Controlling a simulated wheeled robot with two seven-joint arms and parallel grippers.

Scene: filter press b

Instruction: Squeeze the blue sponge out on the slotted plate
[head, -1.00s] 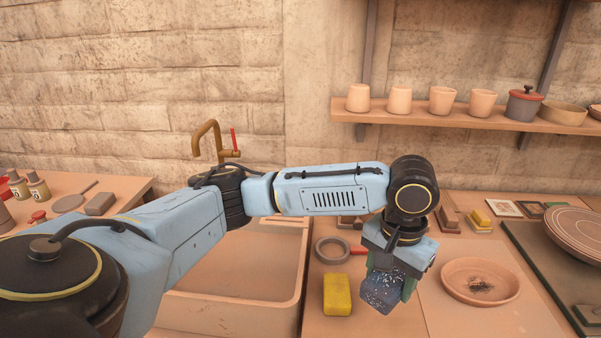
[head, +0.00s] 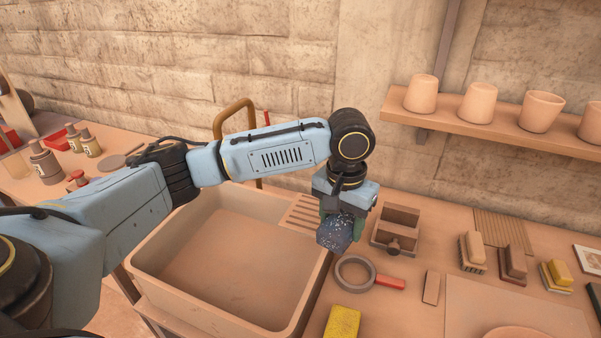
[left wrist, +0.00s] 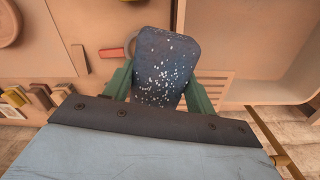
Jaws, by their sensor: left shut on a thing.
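The blue sponge (head: 335,235), dark with white specks, is in my left gripper (head: 343,218), whose green fingers are shut on its two sides. In the left wrist view the sponge (left wrist: 165,68) sits between the fingers and hangs clear past their tips. The slotted plate (head: 301,214) is at the back right corner of the sink, just left of the sponge in the head view. Part of the slotted plate (left wrist: 214,84) also shows beside the sponge in the left wrist view. The sponge appears held above the surface there. My right gripper is not in view.
The sink basin (head: 215,262) is open and empty. A ring with a red handle (head: 355,273) and a yellow sponge (head: 342,323) lie on the counter. A small box (head: 396,230) stands behind, several brushes (head: 472,250) to the right. A brass faucet (head: 236,118) rises behind the sink.

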